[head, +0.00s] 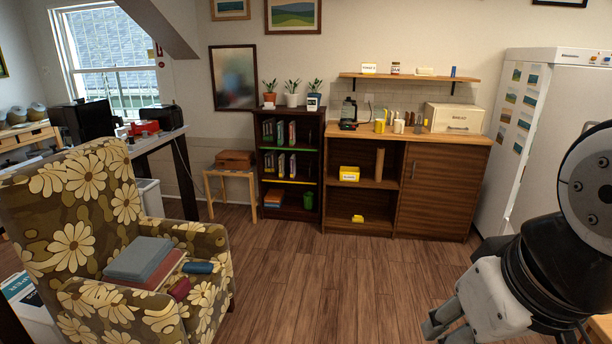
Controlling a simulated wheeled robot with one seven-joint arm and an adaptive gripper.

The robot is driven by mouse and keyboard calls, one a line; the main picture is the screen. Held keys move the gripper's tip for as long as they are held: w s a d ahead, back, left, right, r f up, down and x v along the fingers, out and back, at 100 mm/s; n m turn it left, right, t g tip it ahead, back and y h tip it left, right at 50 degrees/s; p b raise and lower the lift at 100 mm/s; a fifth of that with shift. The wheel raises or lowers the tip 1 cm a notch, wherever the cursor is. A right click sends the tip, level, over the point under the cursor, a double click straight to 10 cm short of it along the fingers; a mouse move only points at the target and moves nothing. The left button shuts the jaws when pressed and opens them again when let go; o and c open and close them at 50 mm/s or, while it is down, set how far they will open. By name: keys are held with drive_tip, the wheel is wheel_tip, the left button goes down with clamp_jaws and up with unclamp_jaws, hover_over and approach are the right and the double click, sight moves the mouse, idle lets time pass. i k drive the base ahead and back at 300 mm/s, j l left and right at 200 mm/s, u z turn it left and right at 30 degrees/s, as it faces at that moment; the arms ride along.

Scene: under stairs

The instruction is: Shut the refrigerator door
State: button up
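The white refrigerator (532,122) stands at the right edge of the head view, with small pictures on its left side and a panel along the top of its front. The right part of its front is cut off by the frame, and my arm covers its lower part. I cannot tell how far its door stands open. My gripper (442,326) is low at the right, in front of the refrigerator and apart from it over the floor. Its fingers are partly cut off by the bottom edge, so its opening is unclear.
A wooden cabinet (445,192) stands left of the refrigerator, with a bread box (455,118) on top. A dark bookshelf (290,200) and a small stool (233,178) stand further left. A flowered armchair (60,215) fills the left foreground. The wooden floor (340,285) between is clear.

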sight(578, 98)
drive_tip(key=i+z, duration=0.75)
drive_tip(key=i+j+z, duration=0.15)
drive_tip(key=i+z, duration=0.25)
drive_tip(key=i+l+z, duration=0.15)
drive_tip(key=i, duration=0.35)
drive_tip(key=i+l+z, duration=0.15)
drive_tip(key=i, duration=0.4)
drive_tip(key=j+z, duration=0.2)
drive_tip(key=k+l, duration=0.05)
